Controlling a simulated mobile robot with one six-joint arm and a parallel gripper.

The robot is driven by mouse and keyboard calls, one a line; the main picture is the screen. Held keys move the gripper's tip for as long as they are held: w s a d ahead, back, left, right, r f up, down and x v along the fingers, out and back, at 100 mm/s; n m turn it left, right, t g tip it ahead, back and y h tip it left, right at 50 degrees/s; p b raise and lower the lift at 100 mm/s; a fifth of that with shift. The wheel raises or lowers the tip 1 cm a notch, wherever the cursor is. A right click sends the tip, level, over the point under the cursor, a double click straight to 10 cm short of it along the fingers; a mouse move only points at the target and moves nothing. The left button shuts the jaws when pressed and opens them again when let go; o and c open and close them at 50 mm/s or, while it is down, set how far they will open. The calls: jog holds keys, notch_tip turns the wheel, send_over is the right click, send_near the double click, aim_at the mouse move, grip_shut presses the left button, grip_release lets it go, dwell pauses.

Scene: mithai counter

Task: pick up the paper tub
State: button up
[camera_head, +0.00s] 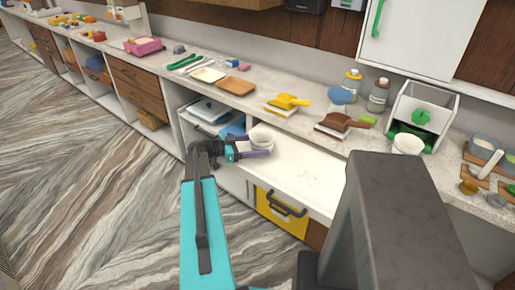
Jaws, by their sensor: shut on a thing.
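A white paper tub (263,134) is in the middle of the head view, above the left end of a white lower surface (315,165). My gripper (257,146) reaches it from the left, with its dark purple fingers on either side. The gripper is shut on the tub, and the fingers hide part of its side. I cannot tell whether the tub's base touches the surface. A second white tub (407,144) stands on the counter at the right, apart from my gripper.
An open shelf with blue trays (208,110) is left of the tub. The white surface right of my gripper is mostly clear.

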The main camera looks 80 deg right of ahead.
jog(key=shift+r+b, duration=0.4)
jog(key=shift+r, duration=0.35)
jog(key=w+a+r+b, duration=0.1)
jog(key=w+a+b, duration=0.1)
jog(key=w+a, duration=0.2)
jog(key=w+a+r+b, duration=0.1)
jog(key=w+a+b, duration=0.1)
jog(key=a, duration=0.8)
jog(key=shift+w+r, duration=0.2)
jog(key=shift+w, duration=0.65)
